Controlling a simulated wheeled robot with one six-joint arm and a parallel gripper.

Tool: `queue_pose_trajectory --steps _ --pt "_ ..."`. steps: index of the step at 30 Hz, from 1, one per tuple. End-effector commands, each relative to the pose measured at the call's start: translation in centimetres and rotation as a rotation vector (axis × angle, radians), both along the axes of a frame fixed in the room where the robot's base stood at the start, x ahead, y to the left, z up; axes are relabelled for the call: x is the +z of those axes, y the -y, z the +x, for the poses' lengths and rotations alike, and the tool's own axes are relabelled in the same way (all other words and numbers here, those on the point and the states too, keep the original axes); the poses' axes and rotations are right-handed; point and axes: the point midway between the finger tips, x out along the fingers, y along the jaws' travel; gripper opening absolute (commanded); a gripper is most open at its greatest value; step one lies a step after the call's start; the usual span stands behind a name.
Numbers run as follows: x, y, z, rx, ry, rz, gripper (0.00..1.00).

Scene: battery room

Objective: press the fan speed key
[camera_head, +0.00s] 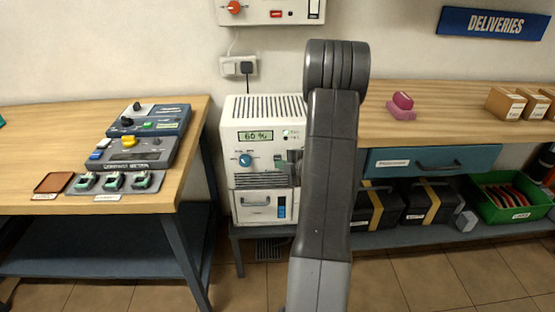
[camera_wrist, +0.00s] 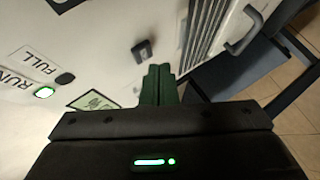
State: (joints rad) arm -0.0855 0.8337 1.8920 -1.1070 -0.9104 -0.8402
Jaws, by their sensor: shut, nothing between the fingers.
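A white machine (camera_head: 263,108) stands against the wall, with a lit display (camera_head: 255,135) reading 60 % and a blue knob (camera_head: 246,160). In the wrist view its front fills the left and middle. A small dark raised key (camera_wrist: 143,50) sits between the lamps and the vent slats; I cannot read a label on it. My gripper (camera_wrist: 158,70) is shut and empty, its fingertips close beside this key, apparently just short of it. The display (camera_wrist: 95,100) is partly hidden behind my gripper. In the head view my arm covers the machine's right side, and my gripper (camera_head: 290,158) is partly hidden.
A green lamp (camera_wrist: 44,92) at RUN is lit; the lamp (camera_wrist: 65,78) at FULL is dark. Below are vent slats (camera_wrist: 205,30) and a handle (camera_wrist: 245,30). A workbench with instruments (camera_head: 130,150) stands left; a wooden counter (camera_head: 440,120) with a blue drawer (camera_head: 415,162) stands right.

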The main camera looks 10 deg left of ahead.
Motion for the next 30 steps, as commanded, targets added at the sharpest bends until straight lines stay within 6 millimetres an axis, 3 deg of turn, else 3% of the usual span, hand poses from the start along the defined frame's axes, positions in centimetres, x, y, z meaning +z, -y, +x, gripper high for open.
queue_pose_trajectory --steps 30 --pt "0.0 -0.3 1.1 0.000 0.000 0.000 0.00"
